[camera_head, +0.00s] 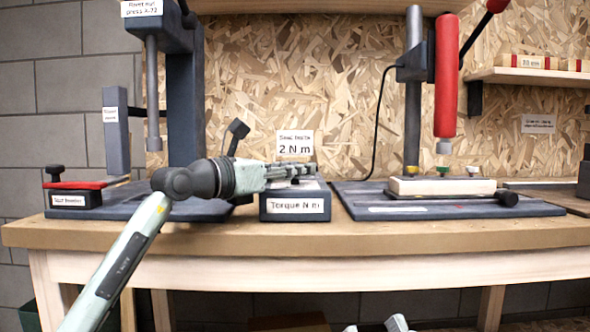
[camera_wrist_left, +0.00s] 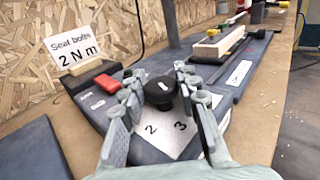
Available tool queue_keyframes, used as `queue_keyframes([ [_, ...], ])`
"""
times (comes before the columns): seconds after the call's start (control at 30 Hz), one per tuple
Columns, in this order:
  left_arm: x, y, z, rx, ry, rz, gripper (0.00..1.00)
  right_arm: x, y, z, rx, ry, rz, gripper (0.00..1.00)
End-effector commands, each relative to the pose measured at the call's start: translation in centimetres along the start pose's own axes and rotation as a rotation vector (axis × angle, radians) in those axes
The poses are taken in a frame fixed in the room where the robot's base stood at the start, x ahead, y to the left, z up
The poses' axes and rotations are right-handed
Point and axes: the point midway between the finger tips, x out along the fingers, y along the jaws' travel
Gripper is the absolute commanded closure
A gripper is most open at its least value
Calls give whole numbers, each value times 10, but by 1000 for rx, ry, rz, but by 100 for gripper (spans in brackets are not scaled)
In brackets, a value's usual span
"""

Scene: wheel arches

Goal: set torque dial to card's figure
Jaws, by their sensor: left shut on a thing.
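The card (camera_head: 295,144) reads "Seat bolts 2 N m" and stands behind the torque box (camera_head: 295,207), labelled "Torque N m". It also shows in the left wrist view (camera_wrist_left: 77,50). The black round torque dial (camera_wrist_left: 160,92) sits on a pale plate (camera_wrist_left: 172,134) showing figures 2 and 3; other figures are hidden. The dial has a small white mark on top; I cannot tell which figure it points to. My left gripper (camera_head: 310,171) is shut on the dial, a finger on each side. Pale grey tips at the head view's bottom edge may be my right gripper (camera_head: 388,324).
A red block (camera_wrist_left: 107,83) lies beside the dial. The rivet nut press (camera_head: 186,100) stands left on the bench (camera_head: 400,238). A red-handled press (camera_head: 447,80) stands right, with a pale block (camera_head: 440,186) on its base. The bench's front strip is clear.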

Motion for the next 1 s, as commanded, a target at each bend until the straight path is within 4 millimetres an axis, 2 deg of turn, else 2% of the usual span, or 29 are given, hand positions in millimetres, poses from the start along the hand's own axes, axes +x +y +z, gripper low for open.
queue_keyframes([
  [0.27,0,1,0,0,1,-15,98,0,0,0,0,-1,0,60],
  [0.47,0,2,1,-1,0,-92,98,1,0,2,0,-15,0,60],
  [0.73,0,3,2,-4,0,-303,98,2,-2,9,4,-70,-1,60],
  [1.0,0,2,4,-4,-1,-530,98,-5,-7,35,16,-262,-8,60],
])
